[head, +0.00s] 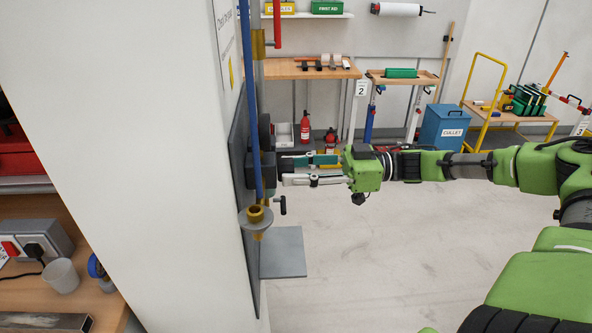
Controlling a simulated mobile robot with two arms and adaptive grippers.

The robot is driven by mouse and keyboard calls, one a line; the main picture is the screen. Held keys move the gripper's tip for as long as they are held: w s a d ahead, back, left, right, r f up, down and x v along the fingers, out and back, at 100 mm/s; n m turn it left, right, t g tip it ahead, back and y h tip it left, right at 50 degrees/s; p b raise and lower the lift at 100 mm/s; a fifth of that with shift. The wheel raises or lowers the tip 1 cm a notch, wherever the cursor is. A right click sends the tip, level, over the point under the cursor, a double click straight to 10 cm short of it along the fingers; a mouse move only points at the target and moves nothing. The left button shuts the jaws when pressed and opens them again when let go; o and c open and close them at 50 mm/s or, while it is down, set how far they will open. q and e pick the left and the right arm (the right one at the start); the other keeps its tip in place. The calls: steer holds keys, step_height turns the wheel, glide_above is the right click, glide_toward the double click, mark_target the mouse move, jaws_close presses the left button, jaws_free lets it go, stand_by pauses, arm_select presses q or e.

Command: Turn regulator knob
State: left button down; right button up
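A dark regulator (262,176) is mounted on a grey panel on the side of the white column, seen nearly edge-on. A black round part (264,131) sits above it, and a small black handle (283,205) sticks out below. My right gripper (283,170) reaches in from the right, level with the regulator. Its two fingers are apart, one above the other, with their tips at the right face of the dark part. Which part is the knob, and whether the fingers touch or grip it, I cannot tell. My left gripper is not in view.
A blue pipe (249,90) runs down in front of the panel to a brass fitting (258,214). A grey plate (283,252) juts out below. A workbench (50,290) stands left of the column. A blue bin (444,127) is farther back. The floor below my arm is clear.

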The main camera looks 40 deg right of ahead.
steer(key=c, duration=0.4)
